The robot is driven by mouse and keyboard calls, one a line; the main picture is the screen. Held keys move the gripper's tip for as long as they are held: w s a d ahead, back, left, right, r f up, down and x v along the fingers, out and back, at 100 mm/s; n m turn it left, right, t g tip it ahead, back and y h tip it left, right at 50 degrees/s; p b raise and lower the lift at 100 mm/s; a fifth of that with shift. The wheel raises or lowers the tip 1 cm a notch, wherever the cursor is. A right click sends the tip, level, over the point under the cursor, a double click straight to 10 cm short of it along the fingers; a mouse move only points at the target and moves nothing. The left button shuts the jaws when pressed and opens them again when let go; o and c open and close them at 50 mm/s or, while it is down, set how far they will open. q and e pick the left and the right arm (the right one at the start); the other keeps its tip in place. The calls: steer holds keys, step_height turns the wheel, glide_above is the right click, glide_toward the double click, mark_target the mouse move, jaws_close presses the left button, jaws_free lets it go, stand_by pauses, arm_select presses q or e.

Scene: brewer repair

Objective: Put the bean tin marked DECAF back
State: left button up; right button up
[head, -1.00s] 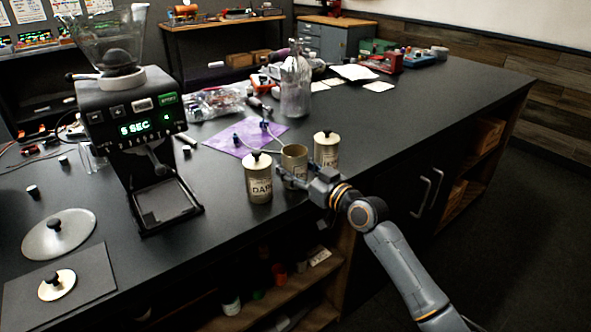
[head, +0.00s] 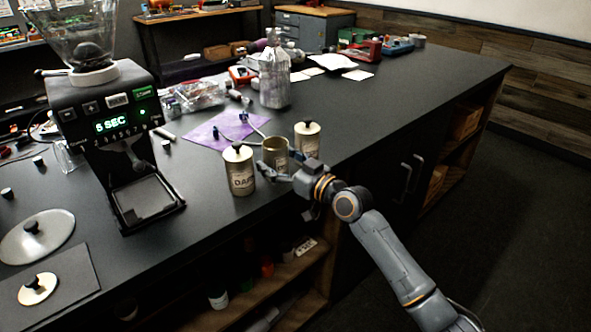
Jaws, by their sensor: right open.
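Three cream bean tins stand in a row on the black counter. The left tin (head: 239,174) has a black-knobbed lid and a label that seems to read DARK. The middle tin (head: 275,152) is upright with an open top and no lid; its label is hidden behind my gripper. The right tin (head: 307,141) is lidded, its label partly hidden. No DECAF marking is legible. My right gripper (head: 276,176) is open at the middle tin's near side, low against it; I cannot tell whether it touches. A loose lid with a black knob (head: 38,288) lies at lower left. My left gripper is out of view.
A grinder (head: 115,130) showing 5 SEC stands left of the tins. A larger round lid (head: 36,236) lies at left. The counter's right half is mostly clear.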

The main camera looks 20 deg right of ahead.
steer(key=b+v, duration=0.1)
steer(key=v, duration=1)
steer(key=shift+s, duration=0.2)
steer(key=shift+d, duration=0.1)
steer(key=d+f+m+g+h+p, duration=0.1)
steer(key=d+f+m+h, duration=0.15)
steer(key=f, duration=0.75)
steer(key=d+f+m+g+h+p, duration=0.1)
steer(key=d+f+g+h, duration=0.15)
steer(key=f, duration=0.75)
steer(key=s+d+f+g+h, duration=0.15)
steer(key=s+f, duration=0.35)
steer(key=f, duration=0.6)
steer(key=s+f+g, duration=0.2)
steer(key=s+f, duration=0.4)
steer(key=f, duration=0.5)
steer(key=s+a+f+g+p, duration=0.2)
steer(key=s+f+g, duration=0.2)
steer(key=s+f, duration=0.95)
steer(key=s+a+f+g, duration=0.2)
steer(key=s+a+f, duration=0.1)
steer(key=s, duration=0.9)
steer(key=s+a+f+n+g, duration=0.1)
steer(key=s+a+f+g, duration=0.1)
steer(key=s, duration=1.1)
step_height(320, 180, down, 2)
steer(key=shift+a+f+h+p, duration=0.1)
steer(key=shift+a+h+p, duration=0.35)
